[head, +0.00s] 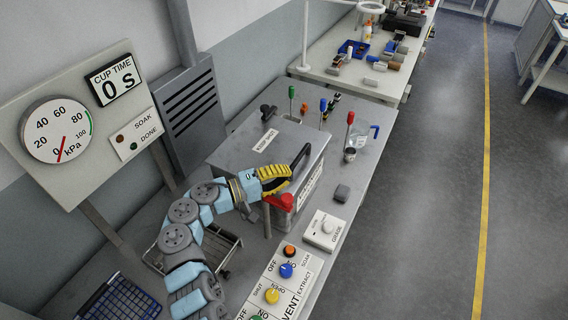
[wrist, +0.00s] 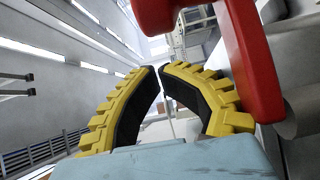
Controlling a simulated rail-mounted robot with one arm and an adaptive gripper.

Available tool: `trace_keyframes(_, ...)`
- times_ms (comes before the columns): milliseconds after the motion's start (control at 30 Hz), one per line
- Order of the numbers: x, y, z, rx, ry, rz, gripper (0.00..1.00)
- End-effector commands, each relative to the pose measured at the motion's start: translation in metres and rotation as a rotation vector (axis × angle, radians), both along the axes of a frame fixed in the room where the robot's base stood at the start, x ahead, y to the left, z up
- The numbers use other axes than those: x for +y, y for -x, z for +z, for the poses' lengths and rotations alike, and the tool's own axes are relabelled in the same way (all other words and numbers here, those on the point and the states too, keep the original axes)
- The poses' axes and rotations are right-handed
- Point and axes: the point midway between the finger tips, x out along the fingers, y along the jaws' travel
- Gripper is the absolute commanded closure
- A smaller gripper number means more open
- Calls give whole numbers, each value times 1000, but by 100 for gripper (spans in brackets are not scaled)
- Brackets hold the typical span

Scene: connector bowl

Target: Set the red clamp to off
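The red clamp (head: 281,202) sits at the near corner of a grey box (head: 240,150), just below my gripper. Its base and any off mark are hidden or too small to read in the head view. In the wrist view the red clamp (wrist: 258,65) is large at the upper right, with a long red arm running down beside the right finger. I cannot tell whether they touch. My gripper (head: 285,172) has yellow ribbed fingers beside the box front, close above the clamp. In the wrist view its fingertips (wrist: 158,68) are nearly together with nothing between them.
A black handle (head: 301,156) stands on the box right by my fingertips. A white grade dial (head: 325,230) and a vent panel (head: 285,280) with coloured knobs lie nearer. A gauge board (head: 85,120) stands at left.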

Motion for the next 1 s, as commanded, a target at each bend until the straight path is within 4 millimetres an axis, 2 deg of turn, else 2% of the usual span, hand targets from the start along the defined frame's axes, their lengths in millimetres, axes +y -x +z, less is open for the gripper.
trace_keyframes(33, -8, 8, 8, 4, 21, -38, 100)
trace_keyframes(133, -9, 9, 8, 5, 22, -40, 100)
trace_keyframes(633, -1, 6, 2, 8, 10, -19, 100)
trace_keyframes(767, 11, 10, 1, 8, 9, -16, 100)
trace_keyframes(1000, 52, 26, 3, 6, 10, -15, 100)
